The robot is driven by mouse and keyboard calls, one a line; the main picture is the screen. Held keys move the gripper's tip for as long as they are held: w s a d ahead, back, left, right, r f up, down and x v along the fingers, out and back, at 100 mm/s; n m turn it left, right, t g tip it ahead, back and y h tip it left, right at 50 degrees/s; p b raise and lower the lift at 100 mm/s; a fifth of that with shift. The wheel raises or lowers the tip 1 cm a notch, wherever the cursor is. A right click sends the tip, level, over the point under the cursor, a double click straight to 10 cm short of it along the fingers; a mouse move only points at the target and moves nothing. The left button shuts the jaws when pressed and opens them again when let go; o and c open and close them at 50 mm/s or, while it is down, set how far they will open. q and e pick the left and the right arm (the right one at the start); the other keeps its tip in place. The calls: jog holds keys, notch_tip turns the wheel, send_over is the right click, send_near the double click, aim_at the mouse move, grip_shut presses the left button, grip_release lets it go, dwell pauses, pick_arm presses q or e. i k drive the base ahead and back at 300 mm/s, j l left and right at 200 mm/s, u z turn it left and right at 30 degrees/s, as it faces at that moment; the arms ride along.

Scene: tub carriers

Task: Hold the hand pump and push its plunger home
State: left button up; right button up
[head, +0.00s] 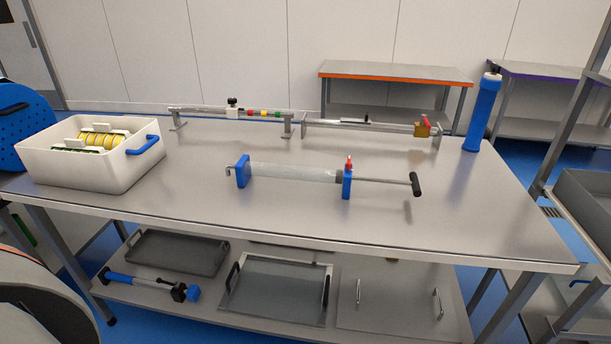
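The hand pump (290,173) lies across the middle of the steel table, held level between two blue end pieces. Its barrel is clear. The left blue end piece (243,171) has a small hook-like outlet, and the right blue end piece (347,185) has a red knob on top. The plunger rod (385,181) sticks far out to the right and ends in a black T-handle (416,184). Neither of my grippers shows in the head view, and nothing touches the pump or the handle.
A white tub (90,175) with blue handles stands at the table's left. A rail with coloured beads (232,112), a metal slide (370,127) and an upright blue cylinder (482,115) stand at the back. The table front (300,225) is clear. Trays (275,290) lie on the lower shelf.

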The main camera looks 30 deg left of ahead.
aim_at(418, 192)
jog(key=i+j+u, duration=0.25)
jog(key=i, duration=0.25)
jog(key=i+u, duration=0.3)
jog(key=i, duration=0.25)
